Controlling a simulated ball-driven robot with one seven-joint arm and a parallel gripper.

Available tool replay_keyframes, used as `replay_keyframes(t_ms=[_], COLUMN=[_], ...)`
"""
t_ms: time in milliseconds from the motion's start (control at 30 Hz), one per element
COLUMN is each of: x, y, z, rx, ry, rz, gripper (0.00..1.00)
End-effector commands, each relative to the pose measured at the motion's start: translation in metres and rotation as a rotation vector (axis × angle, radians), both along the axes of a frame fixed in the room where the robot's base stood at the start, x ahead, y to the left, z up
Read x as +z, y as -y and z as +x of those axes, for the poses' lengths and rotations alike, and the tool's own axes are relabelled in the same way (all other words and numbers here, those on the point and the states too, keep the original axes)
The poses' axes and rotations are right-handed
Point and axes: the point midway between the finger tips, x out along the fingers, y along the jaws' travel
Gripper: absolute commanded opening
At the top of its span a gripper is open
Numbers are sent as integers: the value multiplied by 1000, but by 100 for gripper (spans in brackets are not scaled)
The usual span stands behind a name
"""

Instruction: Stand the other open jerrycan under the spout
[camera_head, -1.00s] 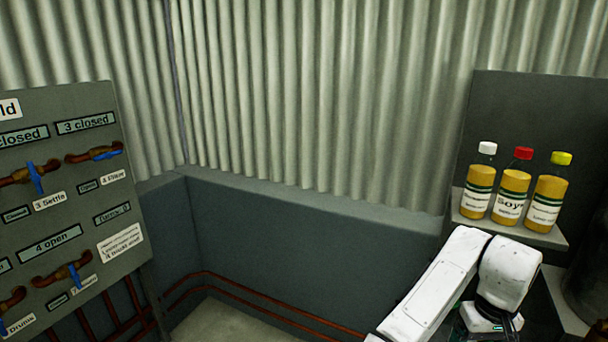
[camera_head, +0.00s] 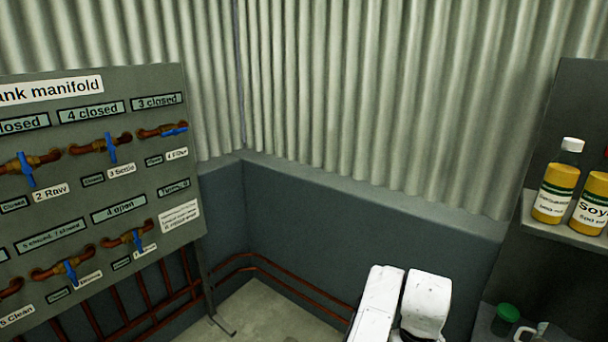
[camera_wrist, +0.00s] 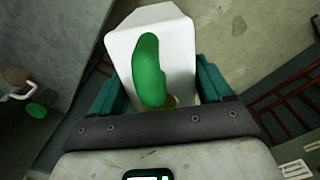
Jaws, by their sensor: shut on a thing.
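My gripper (camera_wrist: 160,88) is shut on a white jerrycan (camera_wrist: 180,38) with a green handle-like part on its face, seen close up in the wrist view. The teal fingers lie along its two sides. A yellowish patch shows near the lower end of the green part. I cannot tell whether its mouth is open. In the head view my gripper and the jerrycan are out of the picture; only white links of my arm show at the bottom. No spout is in view.
A manifold panel (camera_head: 95,215) with blue-handled valves stands on the left. Red pipes (camera_head: 285,285) run low along the wall. On the right, a shelf (camera_head: 560,232) holds yellow-labelled bottles (camera_head: 555,195), with a green-topped item (camera_head: 506,316) below. Bare floor (camera_head: 255,315) shows between.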

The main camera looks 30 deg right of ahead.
Motion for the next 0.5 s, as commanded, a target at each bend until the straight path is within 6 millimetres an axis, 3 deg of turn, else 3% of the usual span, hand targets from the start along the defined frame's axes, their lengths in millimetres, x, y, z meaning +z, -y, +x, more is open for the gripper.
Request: replay_keyframes(t_ms=[33, 233, 400, 500], x=[-16, -64, -98, -113], y=[-21, -94, -148, -171], z=[10, 37, 44, 45], rx=[47, 183, 273, 309], ry=[-4, 0, 2, 3], rz=[-1, 5, 14, 19], gripper=[0, 0, 0, 0])
